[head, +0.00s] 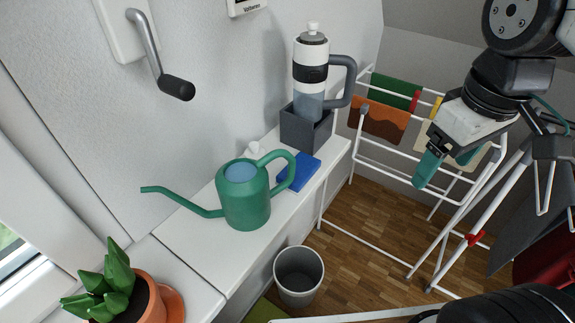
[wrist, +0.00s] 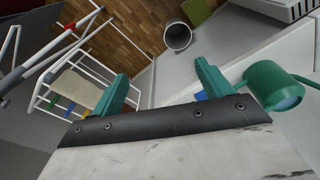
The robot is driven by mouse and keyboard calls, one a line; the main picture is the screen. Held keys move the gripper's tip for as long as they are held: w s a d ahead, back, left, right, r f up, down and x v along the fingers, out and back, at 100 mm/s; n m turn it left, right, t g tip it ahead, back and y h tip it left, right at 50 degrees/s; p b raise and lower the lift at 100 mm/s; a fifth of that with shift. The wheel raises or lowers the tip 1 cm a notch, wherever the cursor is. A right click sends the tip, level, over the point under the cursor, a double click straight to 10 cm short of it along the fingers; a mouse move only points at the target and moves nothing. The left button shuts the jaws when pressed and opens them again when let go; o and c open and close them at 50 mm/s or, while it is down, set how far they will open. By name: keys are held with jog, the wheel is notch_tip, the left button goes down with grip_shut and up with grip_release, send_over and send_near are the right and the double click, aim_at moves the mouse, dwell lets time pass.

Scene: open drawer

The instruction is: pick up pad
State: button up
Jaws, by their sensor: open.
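The blue pad (head: 303,174) lies flat on the white sill, partly hidden behind the green watering can (head: 246,204) and its handle. In the wrist view a small patch of blue, probably the pad (wrist: 201,96), shows beside my right-hand finger. My gripper (head: 428,168), with teal fingers, is raised in front of the drying rack, well to the right of the pad and apart from it. In the wrist view my gripper (wrist: 162,74) has its fingers wide apart with nothing between them.
A grey box (head: 305,130) holding a bottle (head: 311,75) stands behind the pad. The watering can stands close in front. A drying rack (head: 385,172) with cloths is right, near my arm. A bin (head: 299,276) stands on the floor; a potted plant (head: 112,285) is front left.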

jog(key=w+a+f+n, duration=0.2)
jog(key=w+a+n, duration=0.65)
jog(key=n, duration=0.35)
jog(key=n+g, duration=0.1)
jog(key=n, duration=0.9)
send_near(301, 166)
jog(key=shift+s+d+f, duration=0.3)
jog(key=shift+s+d, duration=0.1)
jog(key=shift+d, duration=0.15)
jog(key=shift+w+a+f+n, duration=0.3)
jog(key=shift+a+f+n, duration=0.4)
jog(key=shift+a+n, duration=0.15)
jog(key=f, duration=0.6)
jog(key=shift+w+d+f, duration=0.1)
jog(key=shift+d+f, duration=0.1)
jog(key=shift+d, duration=0.15)
jog(key=shift+f, duration=0.5)
jog(key=c, duration=1.1)
